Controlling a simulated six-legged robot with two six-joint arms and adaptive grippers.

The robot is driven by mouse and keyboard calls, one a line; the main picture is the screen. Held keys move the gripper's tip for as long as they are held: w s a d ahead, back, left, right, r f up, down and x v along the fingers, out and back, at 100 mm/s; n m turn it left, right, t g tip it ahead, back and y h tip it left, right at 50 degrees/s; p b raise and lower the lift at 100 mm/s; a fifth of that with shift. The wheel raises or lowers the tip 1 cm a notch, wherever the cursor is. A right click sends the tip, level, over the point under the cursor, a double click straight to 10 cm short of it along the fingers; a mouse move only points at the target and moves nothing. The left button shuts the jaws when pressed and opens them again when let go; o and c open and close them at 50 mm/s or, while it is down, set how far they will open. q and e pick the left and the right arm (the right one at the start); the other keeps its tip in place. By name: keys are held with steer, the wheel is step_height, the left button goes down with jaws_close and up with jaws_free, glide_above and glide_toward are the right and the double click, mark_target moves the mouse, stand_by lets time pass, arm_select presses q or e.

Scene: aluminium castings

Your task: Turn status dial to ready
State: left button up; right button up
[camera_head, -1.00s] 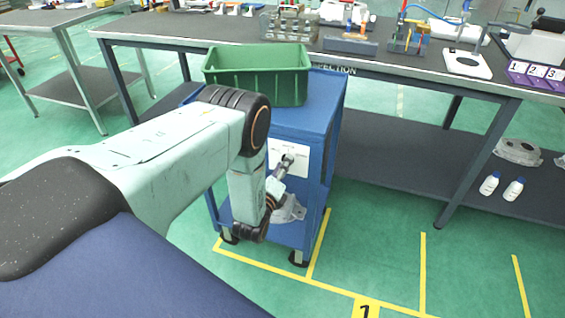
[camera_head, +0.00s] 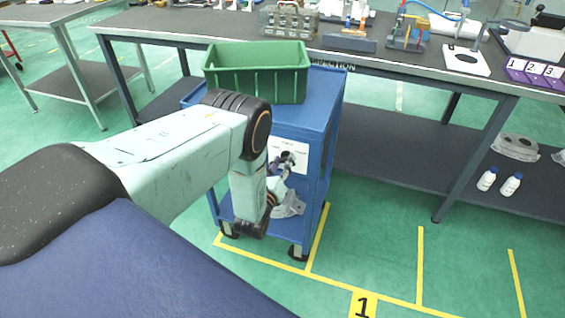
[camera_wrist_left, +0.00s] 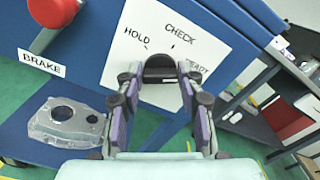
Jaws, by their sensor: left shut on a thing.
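The status dial, a black knob (camera_wrist_left: 160,66), sits on a white panel (camera_wrist_left: 215,35) on the side of a blue cart. The panel carries the words HOLD, CHECK and a partly covered word at the right that ends in "EADY". My left gripper (camera_wrist_left: 160,80) is shut on the dial, one finger on each side. Where the dial's mark points cannot be made out. In the head view my left gripper (camera_head: 287,166) is small at the panel (camera_head: 298,149), partly behind my own wrist. My right gripper is not in view.
A red knob (camera_wrist_left: 52,10) labelled BRAKE is left of the panel. A metal casting (camera_wrist_left: 68,122) lies on the cart's lower shelf. A green bin (camera_head: 258,78) stands on the cart top (camera_head: 322,95). The inspection bench (camera_head: 420,62) is behind. Floor at the right is clear.

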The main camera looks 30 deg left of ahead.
arm_select(q)
steer(key=shift+w+a+r, duration=0.1)
steer(key=shift+r, duration=0.1)
steer(key=o, duration=1.2)
steer(key=shift+f, duration=0.15)
steer(key=shift+c, duration=0.2)
steer(key=v, duration=1.2)
